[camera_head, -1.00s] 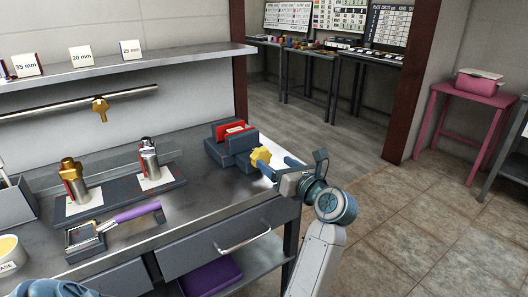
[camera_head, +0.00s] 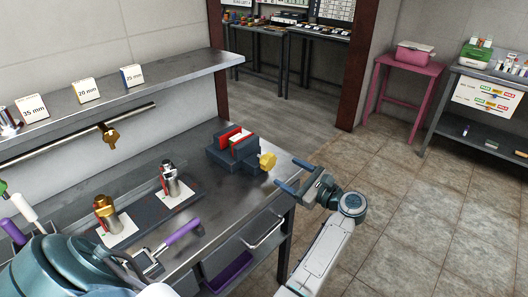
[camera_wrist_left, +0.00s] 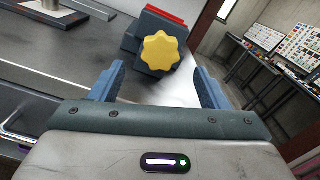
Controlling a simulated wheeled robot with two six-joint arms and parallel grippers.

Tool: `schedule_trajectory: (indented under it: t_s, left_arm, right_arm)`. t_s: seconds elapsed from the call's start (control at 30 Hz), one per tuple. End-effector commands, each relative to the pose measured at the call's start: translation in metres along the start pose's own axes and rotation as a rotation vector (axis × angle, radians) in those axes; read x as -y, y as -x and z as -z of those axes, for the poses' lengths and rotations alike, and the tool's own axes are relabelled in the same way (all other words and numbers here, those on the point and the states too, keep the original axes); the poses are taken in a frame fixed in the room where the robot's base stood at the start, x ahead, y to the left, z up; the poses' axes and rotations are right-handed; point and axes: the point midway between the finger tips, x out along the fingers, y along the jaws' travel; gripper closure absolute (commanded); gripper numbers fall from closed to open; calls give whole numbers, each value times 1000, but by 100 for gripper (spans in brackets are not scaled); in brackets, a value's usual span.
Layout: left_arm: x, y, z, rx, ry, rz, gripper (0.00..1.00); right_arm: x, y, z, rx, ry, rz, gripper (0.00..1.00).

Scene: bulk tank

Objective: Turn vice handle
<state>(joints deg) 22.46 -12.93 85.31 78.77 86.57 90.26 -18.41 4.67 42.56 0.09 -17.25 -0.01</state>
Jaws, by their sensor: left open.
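The vice (camera_head: 228,156) is a dark blue-grey block with red jaw faces, standing at the right end of the steel workbench. A pale piece sits between its jaws. Its handle is a yellow lobed knob (camera_head: 267,161) on the side facing my left gripper (camera_head: 287,172). That gripper is open and empty, its blue fingers pointing at the knob with a gap between. In the left wrist view the knob (camera_wrist_left: 160,50) shows face-on, ahead of and between the two fingers (camera_wrist_left: 160,72), nearer the top of the picture. My right gripper is not seen.
The workbench (camera_head: 215,205) also holds a dark board with a brass and a silver fitting, and a purple-handled tool (camera_head: 180,233). Open tiled floor lies to the right, before a pink table (camera_head: 405,72).

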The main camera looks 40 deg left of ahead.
Motion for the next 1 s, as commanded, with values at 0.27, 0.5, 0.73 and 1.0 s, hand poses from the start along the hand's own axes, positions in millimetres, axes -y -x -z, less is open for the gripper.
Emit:
schedule_trajectory:
  t_s: [0.27,0.5,0.73,1.0]
  left_arm:
    - [0,-21,-3,10,15,-4,31]
    - [1,-67,-5,10,13,-3,31]
    - [0,-99,-2,7,13,-4,31]
    - [-1,-108,0,5,13,-4,31]
  right_arm:
    - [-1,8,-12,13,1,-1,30]
    - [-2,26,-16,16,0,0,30]
    - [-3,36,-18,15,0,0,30]
    - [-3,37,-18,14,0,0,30]
